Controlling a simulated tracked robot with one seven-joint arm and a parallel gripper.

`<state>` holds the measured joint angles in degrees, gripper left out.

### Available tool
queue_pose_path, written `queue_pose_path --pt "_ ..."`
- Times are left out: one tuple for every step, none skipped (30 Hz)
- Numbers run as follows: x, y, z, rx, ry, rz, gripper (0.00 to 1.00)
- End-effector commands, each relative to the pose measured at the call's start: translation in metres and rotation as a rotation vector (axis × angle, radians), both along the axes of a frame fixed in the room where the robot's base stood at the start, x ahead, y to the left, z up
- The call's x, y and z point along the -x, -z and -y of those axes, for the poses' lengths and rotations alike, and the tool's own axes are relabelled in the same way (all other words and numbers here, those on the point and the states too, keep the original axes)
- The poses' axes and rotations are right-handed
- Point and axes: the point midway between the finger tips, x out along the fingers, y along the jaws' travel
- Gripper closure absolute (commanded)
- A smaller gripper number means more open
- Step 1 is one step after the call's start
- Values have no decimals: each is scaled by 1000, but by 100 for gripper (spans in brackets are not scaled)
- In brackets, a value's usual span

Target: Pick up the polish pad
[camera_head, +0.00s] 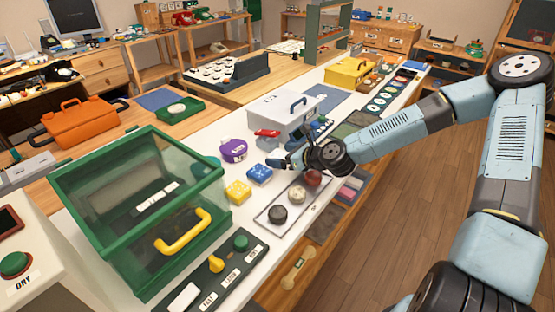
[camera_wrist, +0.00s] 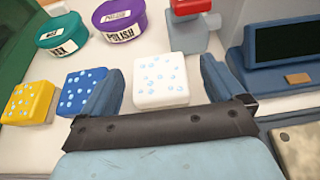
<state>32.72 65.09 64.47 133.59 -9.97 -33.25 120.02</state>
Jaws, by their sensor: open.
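A white square pad with pale blue dots (camera_wrist: 161,80) lies on the white counter. My gripper (camera_wrist: 158,88) is open, with one finger on each side of this pad; I cannot tell whether they touch it. None of the pads shows a readable label. A purple tub marked POLISH (camera_wrist: 120,20) stands behind them.
A teal tub (camera_wrist: 62,35) stands beside the purple one. A green glass-sided case (camera_head: 140,200) stands at left. A tray with round pieces (camera_head: 277,216) lies in front of the gripper. A white toolbox (camera_head: 283,110) and a red-topped grey object (camera_wrist: 188,25) are behind.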

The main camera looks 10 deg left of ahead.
Motion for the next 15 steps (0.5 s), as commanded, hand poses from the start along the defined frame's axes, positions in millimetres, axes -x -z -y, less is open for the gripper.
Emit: queue_pose_path --pt "-2 3 -5 1 -2 1 4" --pt "-4 4 -8 0 -2 0 4" --pt "-6 6 -11 0 -1 0 4" --pt "-8 7 -13 0 -1 0 4" --pt "-9 8 -15 0 0 1 4" --pt "-10 9 -17 0 -1 0 4" --pt "-11 9 -18 0 0 1 4" --pt "-11 10 -19 0 0 1 4" --pt "-12 10 -20 0 0 1 4" --pt "-12 10 -20 0 1 0 4" --pt "-12 11 -20 0 1 0 4" --pt "-12 11 -20 0 1 0 4" --pt "-13 11 -20 0 1 0 4" --pt "-13 11 -20 0 1 0 4" --pt "-13 10 -20 0 1 0 4"
